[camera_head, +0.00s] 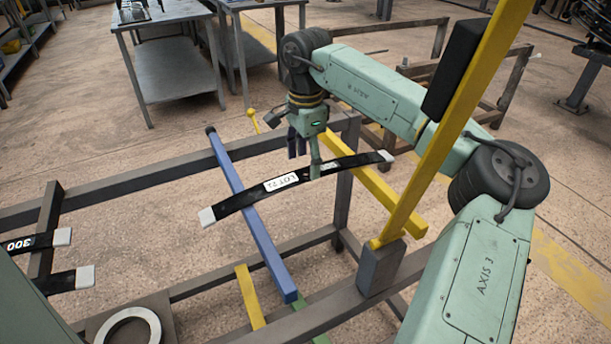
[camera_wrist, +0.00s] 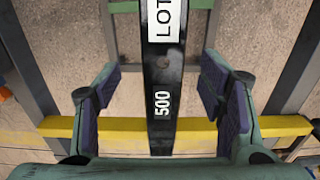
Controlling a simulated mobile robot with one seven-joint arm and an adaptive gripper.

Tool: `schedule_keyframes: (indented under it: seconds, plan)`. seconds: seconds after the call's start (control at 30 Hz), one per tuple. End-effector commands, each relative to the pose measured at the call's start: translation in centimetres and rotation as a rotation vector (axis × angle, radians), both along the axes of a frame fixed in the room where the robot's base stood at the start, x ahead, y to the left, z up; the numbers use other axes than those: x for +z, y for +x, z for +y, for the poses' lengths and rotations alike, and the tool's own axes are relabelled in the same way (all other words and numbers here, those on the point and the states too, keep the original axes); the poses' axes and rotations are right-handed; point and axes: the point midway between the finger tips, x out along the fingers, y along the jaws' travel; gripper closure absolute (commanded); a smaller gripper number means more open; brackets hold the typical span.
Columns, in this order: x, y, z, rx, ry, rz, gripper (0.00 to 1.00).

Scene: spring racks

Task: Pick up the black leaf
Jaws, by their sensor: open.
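The black leaf (camera_head: 240,201) is a long, slightly curved strip with white ends and a white lot label. In the head view it lies across the rack, over a blue bar (camera_head: 236,180) and towards a yellow bar (camera_head: 372,185). My gripper (camera_head: 306,152) is over the leaf, right of its label. In the wrist view the leaf (camera_wrist: 161,85) runs up the middle, marked 500. The open fingers (camera_wrist: 160,100) stand on either side of it, with a gap on each side.
Two other black leaves with white ends, one marked 300 (camera_head: 28,243) and one below it (camera_head: 68,282), are at the left. A yellow post (camera_head: 430,165) with a black block rises beside my arm. Grey rack rails (camera_head: 130,182) surround the leaf. Metal tables (camera_head: 175,60) stand behind.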

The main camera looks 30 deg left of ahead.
Motion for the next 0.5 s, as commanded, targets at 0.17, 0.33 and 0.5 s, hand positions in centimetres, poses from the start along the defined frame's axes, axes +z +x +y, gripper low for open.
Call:
schedule_keyframes:
  seconds: [0.17,0.33,0.5]
  plan:
    - [-2.1,0.3,0.1,0.000,-0.001,0.003,0.37]
    - [-4.5,0.4,0.1,0.001,-0.001,0.003,0.37]
    - [-5.2,0.5,0.1,0.001,-0.001,-0.001,0.37]
